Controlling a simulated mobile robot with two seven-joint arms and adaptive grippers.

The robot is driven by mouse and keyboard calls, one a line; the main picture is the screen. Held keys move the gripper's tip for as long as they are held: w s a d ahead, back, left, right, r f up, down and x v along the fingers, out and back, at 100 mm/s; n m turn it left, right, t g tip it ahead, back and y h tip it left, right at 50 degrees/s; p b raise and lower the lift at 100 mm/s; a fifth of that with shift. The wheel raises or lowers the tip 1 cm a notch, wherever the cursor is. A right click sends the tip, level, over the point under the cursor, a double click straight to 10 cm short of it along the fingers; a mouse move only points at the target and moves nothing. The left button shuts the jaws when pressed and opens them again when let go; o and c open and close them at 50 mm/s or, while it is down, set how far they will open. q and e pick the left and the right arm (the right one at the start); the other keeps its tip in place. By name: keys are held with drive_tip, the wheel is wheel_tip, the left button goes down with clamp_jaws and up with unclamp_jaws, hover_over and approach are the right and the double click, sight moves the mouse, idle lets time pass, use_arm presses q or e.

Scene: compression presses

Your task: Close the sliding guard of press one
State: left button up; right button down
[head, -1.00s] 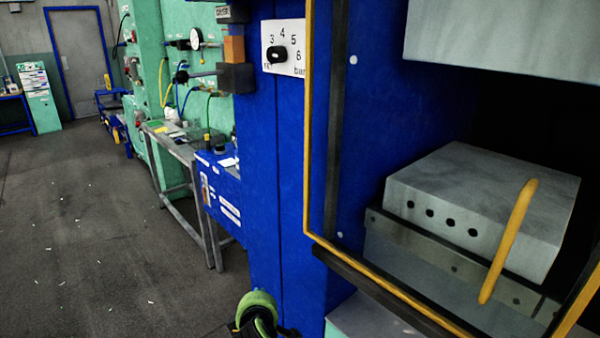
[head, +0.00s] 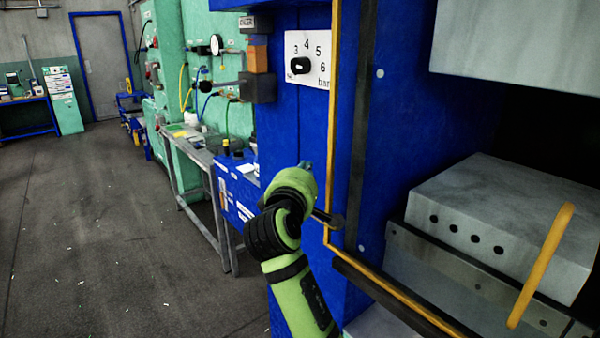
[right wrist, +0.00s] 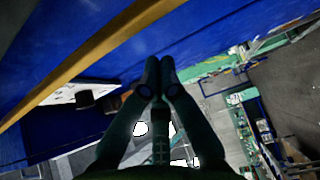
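Press one has a blue column, with a yellow-edged guard frame (head: 334,120) on its right. An upright yellow handle (head: 541,265) stands in front of the grey block inside the press; I cannot tell clearly how far the guard is open. My right gripper (head: 335,220) is in front of the blue column, its dark tip by the frame's left yellow edge; I cannot tell whether it touches. In the right wrist view, its two fingers (right wrist: 160,64) are together with nothing between them, and a yellow bar (right wrist: 95,62) crosses the upper left. My left gripper is out of view.
A pressure dial plate (head: 307,60) is on the blue column. The grey block (head: 500,220) with several holes sits inside the press under an upper block (head: 515,40). A workbench (head: 195,155) stands left of the press.

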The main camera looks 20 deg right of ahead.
drive_tip(key=shift+s+d+p, duration=1.1)
drive_tip(key=shift+s+d, duration=0.05)
drive_tip(key=shift+f, duration=0.1)
